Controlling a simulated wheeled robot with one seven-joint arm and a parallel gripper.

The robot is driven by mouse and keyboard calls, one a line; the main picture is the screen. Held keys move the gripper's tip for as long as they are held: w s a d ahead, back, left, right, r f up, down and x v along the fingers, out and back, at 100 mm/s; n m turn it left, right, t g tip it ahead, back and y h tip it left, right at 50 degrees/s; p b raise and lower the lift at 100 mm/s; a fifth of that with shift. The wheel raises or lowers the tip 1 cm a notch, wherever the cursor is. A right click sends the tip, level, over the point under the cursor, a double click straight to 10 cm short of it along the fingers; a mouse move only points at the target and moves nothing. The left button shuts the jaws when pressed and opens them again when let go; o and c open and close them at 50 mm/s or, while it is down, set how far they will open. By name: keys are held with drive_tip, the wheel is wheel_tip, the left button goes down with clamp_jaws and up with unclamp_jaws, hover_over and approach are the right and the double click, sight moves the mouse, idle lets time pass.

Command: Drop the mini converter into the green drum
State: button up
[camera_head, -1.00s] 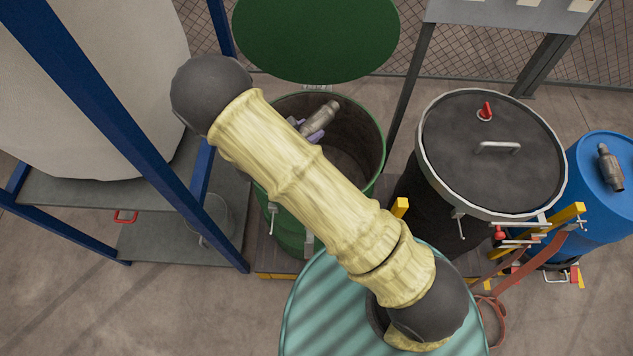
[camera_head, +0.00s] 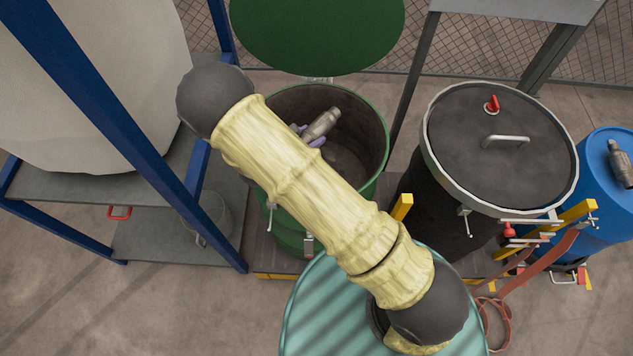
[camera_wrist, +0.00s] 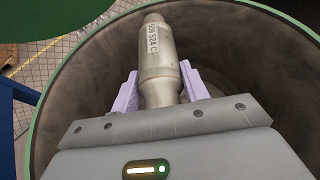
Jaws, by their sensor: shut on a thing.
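The mini converter (camera_head: 322,124) is a small grey metal canister with a narrow neck; in the wrist view (camera_wrist: 160,62) it bears the marking "509 524 C". My gripper (camera_wrist: 153,92) has its two pale purple fingers shut on the converter's sides. In the head view my gripper (camera_head: 307,134) is mostly hidden behind my arm. The green drum (camera_head: 383,160) is open, with a dark brown inside. The converter is over the drum's mouth, within the rim outline in both views; its exact height against the rim is hard to tell. The drum's bottom shows no clear contents.
The drum's round green lid (camera_head: 318,35) stands raised behind it. A black drum with a closed lid (camera_head: 500,150) is to the right. Beyond it, a blue drum (camera_head: 595,205) carries another converter (camera_head: 621,163). A blue frame (camera_head: 110,110) with a white bag stands left.

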drive_tip(key=o, duration=1.3)
drive_tip(key=shift+a, duration=0.1)
drive_tip(key=shift+s+a, duration=0.1)
drive_tip(key=v, duration=1.7)
